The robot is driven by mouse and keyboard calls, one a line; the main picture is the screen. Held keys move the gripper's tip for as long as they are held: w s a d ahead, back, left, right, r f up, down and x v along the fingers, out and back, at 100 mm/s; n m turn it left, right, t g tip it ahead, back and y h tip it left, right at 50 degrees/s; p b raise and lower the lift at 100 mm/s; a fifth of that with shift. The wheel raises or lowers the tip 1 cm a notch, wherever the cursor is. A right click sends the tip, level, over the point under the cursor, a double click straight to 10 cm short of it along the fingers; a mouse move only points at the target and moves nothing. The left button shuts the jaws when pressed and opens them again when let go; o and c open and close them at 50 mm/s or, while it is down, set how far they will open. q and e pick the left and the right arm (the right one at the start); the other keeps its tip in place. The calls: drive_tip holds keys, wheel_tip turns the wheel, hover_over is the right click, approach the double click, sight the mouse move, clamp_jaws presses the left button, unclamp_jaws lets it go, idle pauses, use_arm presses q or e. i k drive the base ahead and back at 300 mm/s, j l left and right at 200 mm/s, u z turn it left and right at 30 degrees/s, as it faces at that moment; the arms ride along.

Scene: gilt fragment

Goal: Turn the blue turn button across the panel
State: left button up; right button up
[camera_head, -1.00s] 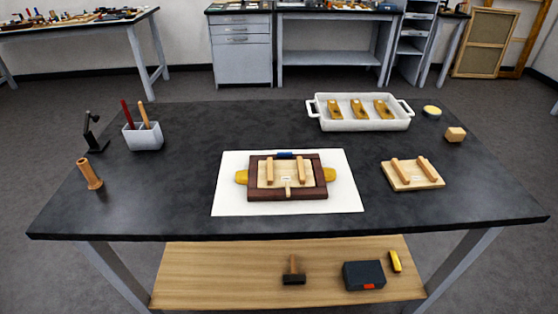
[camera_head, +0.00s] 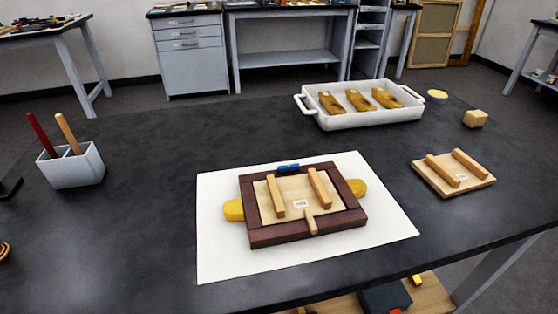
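The blue turn button (camera_head: 288,168) is a small bar at the far edge of a dark wooden frame (camera_head: 262,235). A pale panel (camera_head: 292,188) lies inside the frame, with two wooden bars and a small label on it. A tan wooden turn button (camera_head: 311,222) sits at the near edge and points inward over the panel's edge. The blue bar lies roughly along the far rail; I cannot tell whether it overlaps the panel. Yellow pieces (camera_head: 234,210) show at the frame's left and right sides. Neither gripper is in view.
The frame rests on a white sheet (camera_head: 220,262) on the dark table (camera_head: 130,240). A white tray (camera_head: 370,118) with gilt pieces stands behind. A second panel with two bars (camera_head: 455,177) and a wooden block (camera_head: 475,118) lie right. A white holder (camera_head: 75,168) stands left.

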sight(291, 167)
drive_tip(key=k+j+z, duration=0.2)
drive_tip(key=z, duration=0.2)
drive_tip(key=k+z, duration=0.6)
drive_tip(key=z, duration=0.15)
